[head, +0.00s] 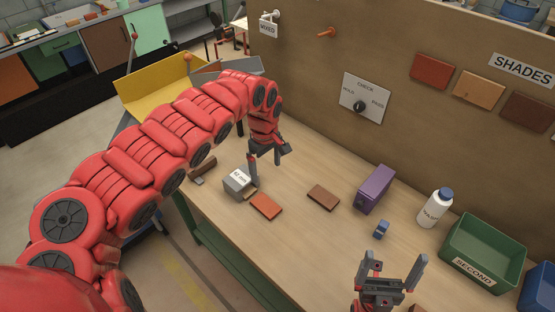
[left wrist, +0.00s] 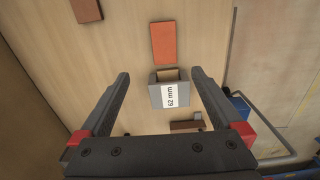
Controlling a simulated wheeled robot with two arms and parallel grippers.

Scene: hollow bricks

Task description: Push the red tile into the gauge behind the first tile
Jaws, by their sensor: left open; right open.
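The gauge (head: 237,184) is a grey block labelled 62 mm, standing on the bench; it also shows in the left wrist view (left wrist: 156,93). Light brown shows in its mouth; I cannot tell whether that is a tile. The red tile (head: 266,207) lies flat just outside that mouth, apart from the gauge and roughly in line with it. It also shows in the left wrist view (left wrist: 164,43). My left gripper (head: 268,165) is open and empty above the bench near the gauge. My right gripper (head: 393,262) is open and empty at the near side.
A brown tile (head: 323,197) lies right of the red one. Further right are a purple box (head: 375,188), a blue block (head: 381,230), a white bottle (head: 434,208) and a green SECOND crate (head: 490,238). A brown-and-grey tool (head: 203,168) lies behind the gauge. The bench between is clear.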

